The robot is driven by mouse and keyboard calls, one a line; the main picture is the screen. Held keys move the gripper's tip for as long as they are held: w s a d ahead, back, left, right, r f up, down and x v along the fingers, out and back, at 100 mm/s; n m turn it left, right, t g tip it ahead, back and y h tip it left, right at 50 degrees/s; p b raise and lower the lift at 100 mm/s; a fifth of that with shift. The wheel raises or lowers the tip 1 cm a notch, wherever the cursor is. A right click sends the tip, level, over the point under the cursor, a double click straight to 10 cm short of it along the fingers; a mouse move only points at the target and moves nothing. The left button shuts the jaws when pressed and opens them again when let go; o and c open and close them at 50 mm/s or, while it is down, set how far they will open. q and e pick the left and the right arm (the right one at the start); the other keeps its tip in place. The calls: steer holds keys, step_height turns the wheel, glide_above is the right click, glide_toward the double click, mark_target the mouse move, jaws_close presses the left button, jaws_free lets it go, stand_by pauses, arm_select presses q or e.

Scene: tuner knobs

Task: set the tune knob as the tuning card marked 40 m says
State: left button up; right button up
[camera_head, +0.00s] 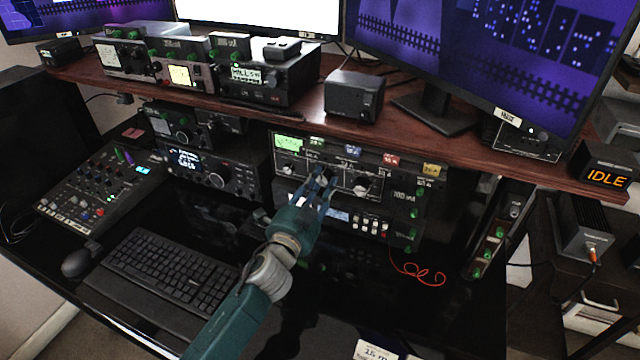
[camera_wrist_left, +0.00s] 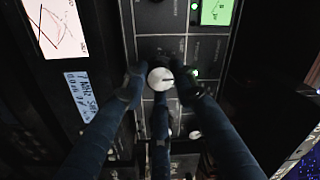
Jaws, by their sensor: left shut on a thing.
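The tuner (camera_head: 345,165) is a dark panel below the wooden shelf, with a lit green display (camera_head: 287,143) and a row of knobs. My left gripper (camera_head: 320,183) is at its middle knob. In the left wrist view my fingers (camera_wrist_left: 162,90) close around a white-capped knob (camera_wrist_left: 160,78), whose dark pointer line runs toward the right of the picture. The fingers hide the knob's sides and most of its scale. I cannot read a card marked 40 m; a white card (camera_head: 376,350) at the bottom edge seems to read 15 m. My right gripper is not in view.
Another pale knob (camera_head: 362,187) sits right of my gripper. Below is a radio with a small display (camera_head: 338,215) and buttons. A keyboard (camera_head: 165,278), a mixer (camera_head: 100,193) and a red cable (camera_head: 418,272) lie around. Coloured tags line the tuner's top edge.

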arm_select(q)
steer(key=shift+d+r+m+h, duration=0.15)
steer(key=shift+r+m, duration=0.05)
steer(key=shift+m, duration=0.95)
steer(key=shift+d+r+m+h, duration=0.1)
steer(key=shift+r+m+h, duration=0.05)
steer(key=shift+m, duration=1)
steer(key=o, duration=1)
steer(key=shift+o, duration=0.9)
steer(key=shift+s+d+f, duration=0.1)
steer(key=shift+f, duration=0.1)
steer(key=shift+s+a+f, duration=0.15)
steer(key=shift+a, duration=0.1)
steer(key=v, duration=1.1)
steer(key=shift+s, duration=0.3)
steer(key=shift+r, duration=0.2)
